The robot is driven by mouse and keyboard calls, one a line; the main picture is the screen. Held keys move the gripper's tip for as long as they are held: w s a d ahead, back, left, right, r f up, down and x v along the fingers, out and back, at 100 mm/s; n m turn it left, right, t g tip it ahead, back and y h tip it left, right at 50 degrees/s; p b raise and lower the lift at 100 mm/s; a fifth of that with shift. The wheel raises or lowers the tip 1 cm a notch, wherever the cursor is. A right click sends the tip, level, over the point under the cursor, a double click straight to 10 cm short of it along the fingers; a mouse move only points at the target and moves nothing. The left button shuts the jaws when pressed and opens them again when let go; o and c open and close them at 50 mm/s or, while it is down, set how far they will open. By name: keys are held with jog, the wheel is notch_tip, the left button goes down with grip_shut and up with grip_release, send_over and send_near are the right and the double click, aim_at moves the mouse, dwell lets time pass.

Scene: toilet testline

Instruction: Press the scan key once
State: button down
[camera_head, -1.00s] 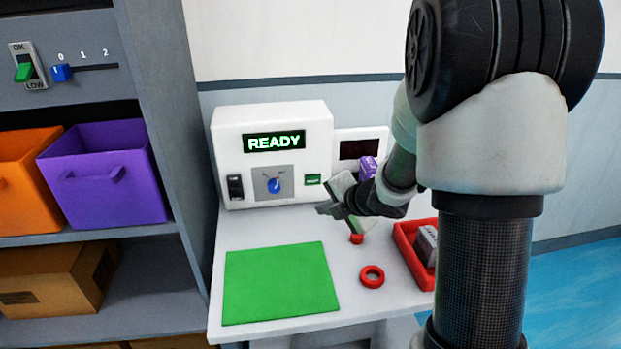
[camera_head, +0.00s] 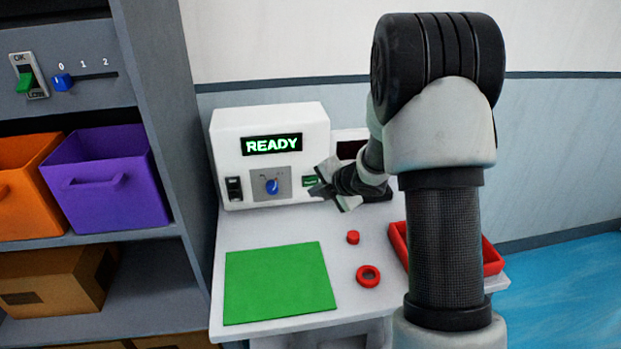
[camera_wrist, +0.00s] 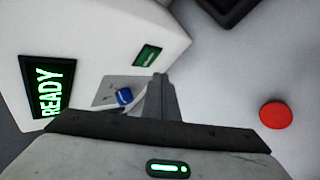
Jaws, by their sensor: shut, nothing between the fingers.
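The white machine (camera_head: 245,185) stands at the back of the table, with READY lit in green on its display (camera_head: 272,144). A small green key (camera_head: 308,181), its lettering too small to read, is at the right of its front face. It also shows in the wrist view (camera_wrist: 146,55). My gripper (camera_head: 318,188) is shut and empty, just in front of the key and overlapping its edge in the head view. In the wrist view its closed fingertips (camera_wrist: 160,78) point toward the machine, with the key beyond them and apart in the picture. Contact cannot be told.
A blue knob (camera_head: 272,187) and a black rocker switch (camera_head: 234,189) are left of the key. A dark-screened unit (camera_head: 350,149) is behind my arm. A green mat (camera_head: 280,283) is clear.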

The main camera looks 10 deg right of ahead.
jog(key=shift+w, duration=0.65)
dwell(1.6)
jog(key=shift+w+p, duration=0.4)
jog(key=shift+w, duration=0.4)
dwell(0.5)
jog(key=shift+s, duration=0.8)
jog(key=shift+s+b, duration=0.1)
jog(key=shift+b, duration=0.25)
